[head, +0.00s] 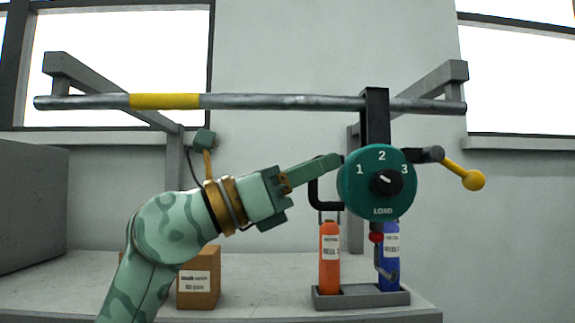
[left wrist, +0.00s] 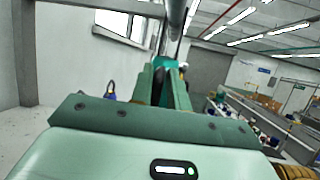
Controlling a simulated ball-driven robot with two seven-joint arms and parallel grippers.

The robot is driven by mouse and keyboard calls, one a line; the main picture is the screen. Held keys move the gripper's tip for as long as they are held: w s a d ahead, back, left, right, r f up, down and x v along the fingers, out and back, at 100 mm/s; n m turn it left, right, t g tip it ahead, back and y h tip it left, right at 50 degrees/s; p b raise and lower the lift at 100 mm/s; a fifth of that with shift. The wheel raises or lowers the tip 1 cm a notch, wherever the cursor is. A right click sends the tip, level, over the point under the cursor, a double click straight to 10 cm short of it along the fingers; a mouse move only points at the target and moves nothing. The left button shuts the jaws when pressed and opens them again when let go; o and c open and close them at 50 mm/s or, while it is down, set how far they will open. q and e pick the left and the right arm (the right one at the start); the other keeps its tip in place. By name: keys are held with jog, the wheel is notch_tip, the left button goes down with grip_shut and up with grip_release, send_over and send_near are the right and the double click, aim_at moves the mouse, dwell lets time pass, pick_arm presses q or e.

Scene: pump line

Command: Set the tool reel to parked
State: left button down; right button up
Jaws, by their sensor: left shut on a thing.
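The tool reel (head: 362,196) is a teal disc with a black knob (head: 386,181), marked 1, 2, 3 and LOAD. It hangs by a black hanger (head: 375,115) on the right part of a grey metal rail (head: 285,102). The rail has a yellow band (head: 165,101) left of its middle. A black handle (head: 316,195) sticks out on the reel's left side. My left gripper (head: 338,161) is shut at the top of this handle; its fingers hide the grip. The fingers (left wrist: 168,85) also show in the left wrist view, below the rail. My right gripper is not in view.
A crank with a yellow ball (head: 473,180) sticks out right of the reel. Below, an orange bottle (head: 329,258) and a blue bottle (head: 391,250) stand in a grey tray (head: 362,301). A cardboard box (head: 199,287) stands behind my left arm. Brackets (head: 62,66) hold the rail ends.

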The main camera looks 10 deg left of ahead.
aim_at(361, 183)
pick_arm(q)
jog(key=shift+f+x, duration=0.2)
jog(key=shift+x, duration=0.85)
jog(key=shift+d, duration=0.35)
jog(key=shift+a, duration=0.1)
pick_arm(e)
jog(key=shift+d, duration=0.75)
pick_arm(q)
jog(key=c, duration=1.7)
grip_release()
jog(key=shift+o, duration=1.1)
jog(key=shift+w+d+f, duration=0.15)
jog(key=shift+w+d, duration=0.1)
jog(key=shift+d, duration=0.05)
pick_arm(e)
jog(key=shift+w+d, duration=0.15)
pick_arm(q)
jog(key=shift+s+a, duration=0.1)
jog(key=shift+s, duration=0.1)
